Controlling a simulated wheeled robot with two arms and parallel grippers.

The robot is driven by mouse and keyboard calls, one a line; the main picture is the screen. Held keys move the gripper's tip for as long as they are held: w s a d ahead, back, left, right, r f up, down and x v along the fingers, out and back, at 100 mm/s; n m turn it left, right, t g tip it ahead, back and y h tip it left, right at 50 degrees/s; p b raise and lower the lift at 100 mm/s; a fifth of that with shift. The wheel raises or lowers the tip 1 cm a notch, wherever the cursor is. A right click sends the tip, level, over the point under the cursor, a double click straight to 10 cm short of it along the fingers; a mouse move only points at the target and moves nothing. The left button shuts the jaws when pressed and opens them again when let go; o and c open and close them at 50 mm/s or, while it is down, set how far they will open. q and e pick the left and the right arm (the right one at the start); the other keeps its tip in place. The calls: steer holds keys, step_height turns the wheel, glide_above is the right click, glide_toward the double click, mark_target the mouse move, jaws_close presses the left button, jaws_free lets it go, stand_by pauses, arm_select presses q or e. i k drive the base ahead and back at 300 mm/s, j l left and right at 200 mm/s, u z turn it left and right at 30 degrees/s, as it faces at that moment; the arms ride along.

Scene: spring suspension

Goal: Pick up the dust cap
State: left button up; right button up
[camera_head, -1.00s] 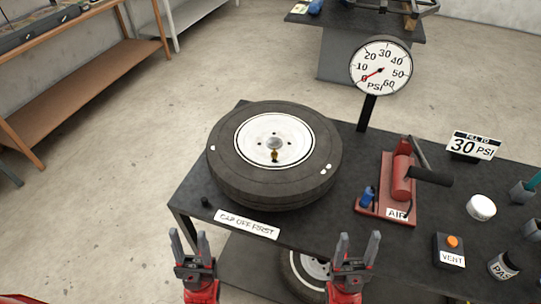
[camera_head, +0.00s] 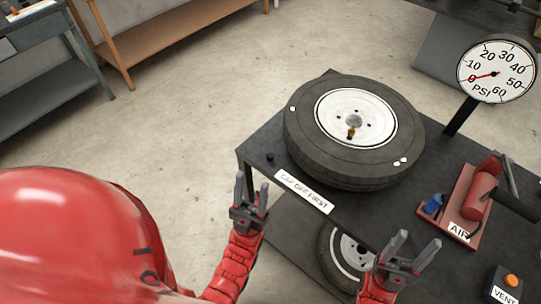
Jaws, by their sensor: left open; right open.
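A small black cylinder, which looks like the dust cap (camera_head: 270,158), stands on the dark table near its left corner, beside the label reading CAP OFF FIRST (camera_head: 304,191). A tire (camera_head: 300,148) with a white rim lies flat on the table, with a brass-coloured valve stem (camera_head: 351,132) at its rim. My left gripper (camera_head: 252,190) is open and empty, in front of the table's left edge, a little below and left of the cap in the picture. My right gripper (camera_head: 412,248) is open and empty, in front of the table's near edge, right of the label.
A red air pump (camera_head: 480,195) and an orange vent button (camera_head: 511,281) are on the right. A second wheel (camera_head: 345,262) sits under the tabletop. Shelves stand at the upper left, with open floor between.

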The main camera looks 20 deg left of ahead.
mark_target(269, 157)
steer(key=j, duration=0.7)
steer(key=k+j, duration=0.15)
steer(key=j, duration=1.3)
steer(key=k+z, duration=0.05)
